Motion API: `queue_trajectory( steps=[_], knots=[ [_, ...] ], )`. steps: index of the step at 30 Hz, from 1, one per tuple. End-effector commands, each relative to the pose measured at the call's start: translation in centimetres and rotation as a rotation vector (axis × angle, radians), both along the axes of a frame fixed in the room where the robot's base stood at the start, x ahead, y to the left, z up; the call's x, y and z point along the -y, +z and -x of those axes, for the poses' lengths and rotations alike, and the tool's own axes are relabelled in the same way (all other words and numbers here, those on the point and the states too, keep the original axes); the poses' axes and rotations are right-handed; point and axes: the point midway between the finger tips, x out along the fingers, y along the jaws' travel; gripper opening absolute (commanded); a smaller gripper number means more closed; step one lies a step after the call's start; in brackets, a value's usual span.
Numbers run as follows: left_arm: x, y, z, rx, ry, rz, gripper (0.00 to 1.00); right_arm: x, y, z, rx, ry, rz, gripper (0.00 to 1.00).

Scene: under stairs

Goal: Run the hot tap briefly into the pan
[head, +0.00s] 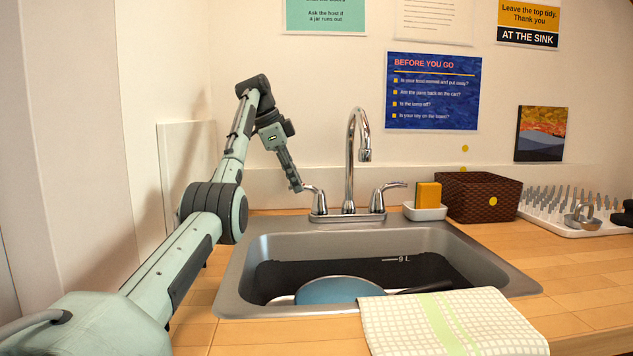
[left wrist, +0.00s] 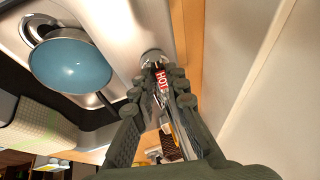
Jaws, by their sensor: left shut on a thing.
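The chrome tap (head: 349,170) stands behind the sink, with a lever on each side of its spout. My left gripper (head: 297,187) reaches down to the left lever (head: 316,196) and is shut on it. In the left wrist view, a red HOT label (left wrist: 161,79) shows on this lever between the fingers of my left gripper (left wrist: 157,88). The blue pan (head: 340,290) sits in the sink, partly hidden by the front rim and cloth; it also shows in the left wrist view (left wrist: 70,62). No water stream is visible from the spout. My right gripper is out of view.
The steel sink (head: 250,262) has a checked cloth (head: 450,322) over its front edge. A sponge (head: 428,195) in a white holder, a woven basket (head: 480,197) and a pegged rack (head: 565,215) stand right of the tap.

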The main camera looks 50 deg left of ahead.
Motion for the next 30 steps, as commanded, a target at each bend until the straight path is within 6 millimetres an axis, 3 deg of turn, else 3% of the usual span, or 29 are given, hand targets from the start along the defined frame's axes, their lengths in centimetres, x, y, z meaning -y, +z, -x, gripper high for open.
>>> queue_trajectory(
  steps=[13,14,18,30],
  knots=[
    [-0.32,0.20,0.24,0.007,-0.001,-0.003,0.00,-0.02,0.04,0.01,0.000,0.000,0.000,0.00],
    [-0.33,0.21,0.23,0.007,-0.001,-0.003,0.17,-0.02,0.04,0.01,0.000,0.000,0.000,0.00],
    [-0.31,0.16,0.25,0.007,-0.002,-0.002,0.34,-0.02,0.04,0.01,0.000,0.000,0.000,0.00],
    [-0.39,0.79,0.58,0.004,0.000,-0.001,0.34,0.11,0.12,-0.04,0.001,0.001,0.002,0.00]
  ],
)
